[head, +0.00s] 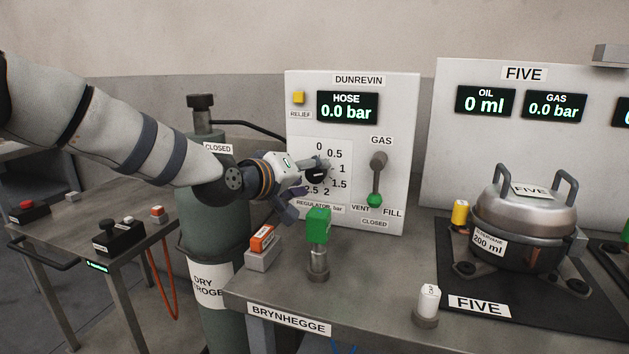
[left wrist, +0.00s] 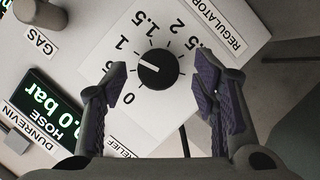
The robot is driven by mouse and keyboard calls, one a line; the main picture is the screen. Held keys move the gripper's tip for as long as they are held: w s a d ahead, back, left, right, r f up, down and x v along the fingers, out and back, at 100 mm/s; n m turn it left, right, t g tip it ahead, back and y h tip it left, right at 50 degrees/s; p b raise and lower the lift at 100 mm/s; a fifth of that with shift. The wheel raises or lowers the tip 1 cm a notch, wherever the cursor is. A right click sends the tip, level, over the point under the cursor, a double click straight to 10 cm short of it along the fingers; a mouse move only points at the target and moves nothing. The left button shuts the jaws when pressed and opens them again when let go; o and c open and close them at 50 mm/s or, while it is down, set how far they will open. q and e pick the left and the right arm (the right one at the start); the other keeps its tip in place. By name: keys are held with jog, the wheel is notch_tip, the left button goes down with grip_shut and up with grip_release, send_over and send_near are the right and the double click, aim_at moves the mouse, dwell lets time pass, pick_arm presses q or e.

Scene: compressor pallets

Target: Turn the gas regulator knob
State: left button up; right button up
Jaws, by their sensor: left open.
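The gas regulator knob (left wrist: 157,69) is a round black knob with a white pointer line, on a white dial marked 0 to 2.5. In the left wrist view its pointer lies between the 0 and the 1. My left gripper (left wrist: 163,91) is open, with its two purple-padded fingers on either side of the knob and apart from it. In the head view my left gripper (head: 312,185) is in front of the regulator dial (head: 331,151) and hides the knob and part of the scale. My right gripper is not in view.
The white DUNREVIN panel (head: 397,94) reads HOSE 0.0 bar and has a GAS lever (head: 377,175) with a green tip at CLOSED. A green-topped fitting (head: 318,226) and an orange-topped block (head: 263,240) stand on the bench below.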

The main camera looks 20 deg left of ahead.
pick_arm(q)
jog(key=shift+x, duration=0.9)
jog(key=shift+r, duration=0.1)
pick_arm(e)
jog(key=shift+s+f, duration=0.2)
pick_arm(q)
jog(key=c, duration=1.2)
jog(key=shift+o, duration=0.2)
jog(key=shift+s+r+m+p, duration=0.2)
jog(key=shift+r+m+p, duration=0.2)
jog(key=shift+r+p, duration=0.1)
jog(key=shift+w+f, duration=0.15)
jog(key=shift+f, duration=0.15)
jog(key=shift+f+y, duration=0.15)
jog(key=shift+y, duration=0.15)
jog(key=o, duration=1.2)
jog(key=shift+c, duration=0.2)
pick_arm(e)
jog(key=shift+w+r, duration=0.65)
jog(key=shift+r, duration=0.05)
